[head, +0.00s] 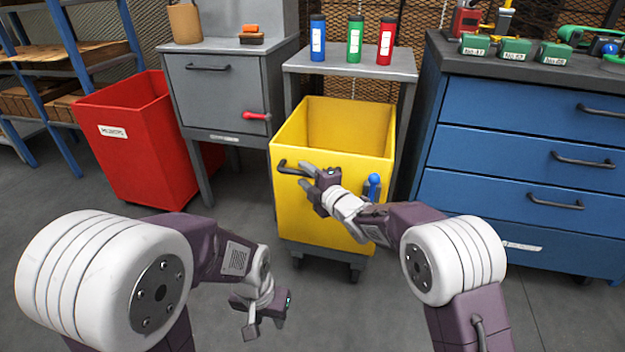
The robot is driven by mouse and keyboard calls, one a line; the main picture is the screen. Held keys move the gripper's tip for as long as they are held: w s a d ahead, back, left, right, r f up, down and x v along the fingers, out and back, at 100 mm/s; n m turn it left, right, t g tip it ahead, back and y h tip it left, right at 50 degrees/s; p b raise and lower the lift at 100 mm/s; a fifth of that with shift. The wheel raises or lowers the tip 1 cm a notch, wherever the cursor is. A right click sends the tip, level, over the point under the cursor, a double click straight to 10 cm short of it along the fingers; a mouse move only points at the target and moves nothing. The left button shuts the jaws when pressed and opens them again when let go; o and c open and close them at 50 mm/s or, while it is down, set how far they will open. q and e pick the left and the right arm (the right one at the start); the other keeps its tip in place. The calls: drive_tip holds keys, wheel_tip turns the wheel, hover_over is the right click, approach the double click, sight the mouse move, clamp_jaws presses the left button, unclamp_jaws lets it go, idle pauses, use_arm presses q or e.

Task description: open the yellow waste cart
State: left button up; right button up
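The yellow waste cart (332,222) stands in the middle of the head view on a dark wheeled base. Its top is open at the back, and its inside looks empty. A black handle (286,168) is on the left of its front face, and a blue knob (373,186) is on the right. My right gripper (306,178) is at the front face, with its fingers at the right end of the handle. I cannot tell whether they are closed on it. My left gripper (262,318) hangs low over the floor, in front of the cart and away from it.
A red bin (135,150) and a grey cabinet (218,95) are at left. Blue drawers (520,150) stand close at right. The floor in front is clear.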

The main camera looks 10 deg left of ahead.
drive_tip(key=p+v, duration=0.2)
drive_tip(key=v, duration=0.5)
drive_tip(key=shift+s+d+p, duration=0.2)
drive_tip(key=shift+p, duration=0.1)
drive_tip(key=w+d+r+m+t+h+p, duration=0.35)
drive_tip(key=d+r+p, duration=0.25)
drive_tip(key=d+r, duration=0.6)
drive_tip(key=s+d+f+m+g+h+p, duration=0.1)
drive_tip(key=s+d+f+m+h, duration=0.1)
drive_tip(key=s+d+m+h, duration=0.3)
drive_tip(key=d+f+m+g+h+p, duration=0.1)
drive_tip(key=d+f+m+g, duration=0.1)
drive_tip(key=d, duration=0.5)
drive_tip(key=s+d+f+m+g+h, duration=0.1)
drive_tip(key=s+d+f+m+g, duration=0.1)
drive_tip(key=s+f+m+g, duration=0.45)
drive_tip(key=s+d+f+m+g, duration=0.1)
drive_tip(key=s+f+m, duration=0.25)
drive_tip(key=s, duration=0.65)
drive_tip(key=s+d+f+m+g+h, duration=0.15)
drive_tip(key=s+f+m+g, duration=0.3)
drive_tip(key=s, duration=0.45)
wheel_tip(320, 180, up, 38)
drive_tip(key=p, duration=3.8)
drive_tip(key=shift+w+d+r+t+y+p, duration=0.2)
drive_tip(key=shift+w+d+t+y+p, duration=0.15)
drive_tip(key=shift+w+t+y, duration=0.1)
